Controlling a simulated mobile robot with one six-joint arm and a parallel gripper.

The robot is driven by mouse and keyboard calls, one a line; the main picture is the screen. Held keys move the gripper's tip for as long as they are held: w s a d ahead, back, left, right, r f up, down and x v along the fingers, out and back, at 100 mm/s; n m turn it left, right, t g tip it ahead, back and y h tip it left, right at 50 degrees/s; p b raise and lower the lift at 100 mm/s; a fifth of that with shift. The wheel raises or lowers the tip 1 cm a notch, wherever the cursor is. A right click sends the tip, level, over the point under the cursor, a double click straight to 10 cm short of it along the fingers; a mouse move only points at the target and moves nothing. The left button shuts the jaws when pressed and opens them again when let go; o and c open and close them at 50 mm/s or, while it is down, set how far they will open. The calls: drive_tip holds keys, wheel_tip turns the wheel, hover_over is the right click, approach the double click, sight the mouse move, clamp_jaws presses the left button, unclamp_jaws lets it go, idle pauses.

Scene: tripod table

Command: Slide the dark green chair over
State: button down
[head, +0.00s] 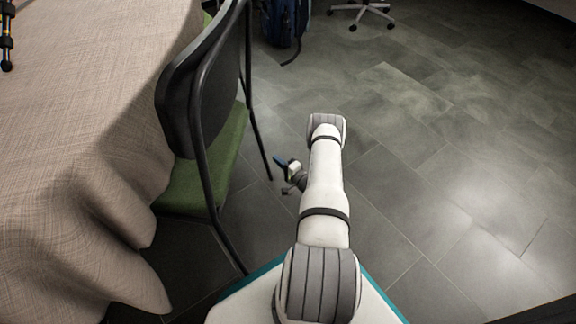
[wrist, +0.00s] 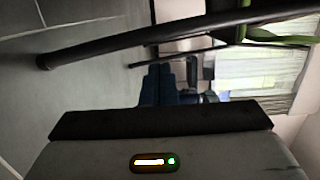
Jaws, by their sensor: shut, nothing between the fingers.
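The dark green chair (head: 215,165) stands at the left in the head view, with a green seat, a black backrest and black tube legs. Its seat side is partly against or under the draped table cloth. My gripper (head: 281,162) is shut and empty, low to the right of the chair and apart from its front leg in the picture. My arm hides part of the wrist. In the wrist view a black chair leg (wrist: 150,40) crosses the upper part close by, with a bit of green seat (wrist: 280,38) at the upper right.
A table with a beige cloth (head: 75,130) fills the left side. A blue backpack (head: 285,20) and a wheeled chair base (head: 362,12) stand at the back. The grey tiled floor (head: 450,150) to the right is clear. The wrist view shows a bright curtained window (wrist: 255,75).

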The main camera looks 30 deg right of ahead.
drive_tip(key=shift+a, duration=0.8)
drive_tip(key=a+p, duration=0.1)
drive_tip(key=a, duration=0.6)
drive_tip(key=shift+w+p, duration=0.3)
drive_tip(key=shift+p, duration=0.05)
